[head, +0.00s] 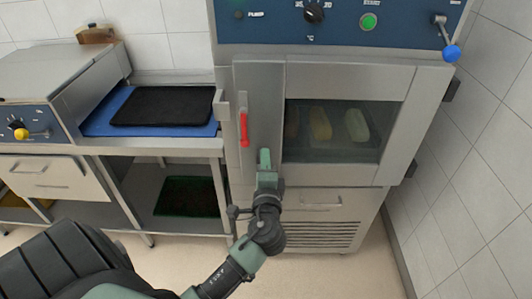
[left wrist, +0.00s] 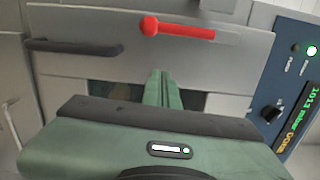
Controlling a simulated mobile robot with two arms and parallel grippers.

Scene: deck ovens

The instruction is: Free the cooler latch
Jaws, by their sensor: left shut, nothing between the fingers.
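The cooler latch appears to be the red lever (head: 244,128) on the left part of the steel door (head: 420,120). It hangs roughly vertical in the head view. In the left wrist view the red lever (left wrist: 180,29) lies across the top, its round knob end to the left. My left gripper (head: 264,156) is shut and empty, its fingertips below and slightly right of the lever. In the left wrist view the closed fingers (left wrist: 163,76) point toward the door and appear apart from the lever. My right gripper is not in view.
Loaf-like shapes show behind the door's window (head: 345,123). A panel with knobs and a green button (head: 369,21) is above. At left, a black mat (head: 163,106) lies on a blue tray (head: 97,125). A tiled wall (head: 475,130) closes the right side.

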